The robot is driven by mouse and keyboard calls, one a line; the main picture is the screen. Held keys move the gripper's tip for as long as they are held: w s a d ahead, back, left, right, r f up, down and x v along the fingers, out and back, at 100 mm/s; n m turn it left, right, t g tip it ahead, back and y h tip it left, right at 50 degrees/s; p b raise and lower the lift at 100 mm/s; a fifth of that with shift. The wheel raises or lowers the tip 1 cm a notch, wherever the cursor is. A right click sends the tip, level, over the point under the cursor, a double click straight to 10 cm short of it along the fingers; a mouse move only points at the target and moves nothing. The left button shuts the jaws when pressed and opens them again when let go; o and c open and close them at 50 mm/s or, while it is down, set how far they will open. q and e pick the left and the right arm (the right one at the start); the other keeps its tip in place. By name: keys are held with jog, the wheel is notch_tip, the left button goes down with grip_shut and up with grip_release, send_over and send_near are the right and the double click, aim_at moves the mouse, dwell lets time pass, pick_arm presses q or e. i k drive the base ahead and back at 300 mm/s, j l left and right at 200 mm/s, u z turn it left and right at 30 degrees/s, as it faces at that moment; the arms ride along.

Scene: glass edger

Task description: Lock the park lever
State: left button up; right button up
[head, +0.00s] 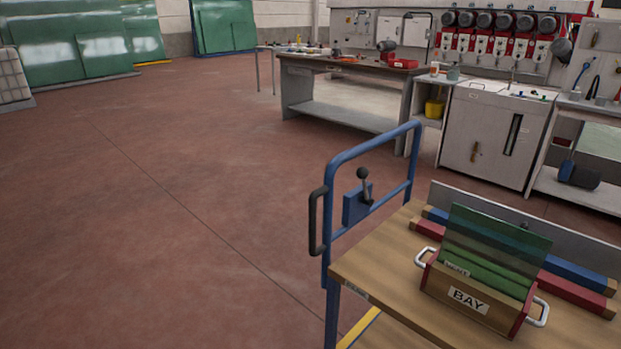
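A lever (365,185) with a dark round knob stands upright on a blue mounting plate (352,207). The plate sits on the blue tubular push frame (372,146) of a cart with a wooden top (378,270). This is the only lever-like part on the cart, and I see no label on it. Nothing touches the lever. Neither of my grippers is in the head view.
A box marked BAY (467,299) holds green glass panes (495,248) on the cart, with white side handles. Red and blue padded bars lie behind it. A black grip (317,220) is on the frame's left post. Open floor (170,230) lies left; a workbench (345,75) stands behind.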

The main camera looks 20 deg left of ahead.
aim_at(362, 173)
jog(key=l+u, duration=0.7)
jog(key=u, duration=0.25)
jog(key=k+l+u, duration=0.1)
jog(key=l, duration=0.2)
jog(key=k+l+u, duration=0.1)
jog(key=l, duration=0.2)
jog(key=k+l+u, duration=0.1)
jog(key=k+l, duration=0.15)
jog(key=l, duration=0.2)
jog(key=k+l, duration=0.1)
jog(key=l, duration=0.2)
jog(key=u, duration=1.9)
jog(key=i+z, duration=0.25)
jog(key=i, duration=0.5)
jog(key=i+j+z, duration=0.3)
jog(key=i, duration=0.5)
jog(key=i+z, duration=0.4)
jog(key=i, duration=0.95)
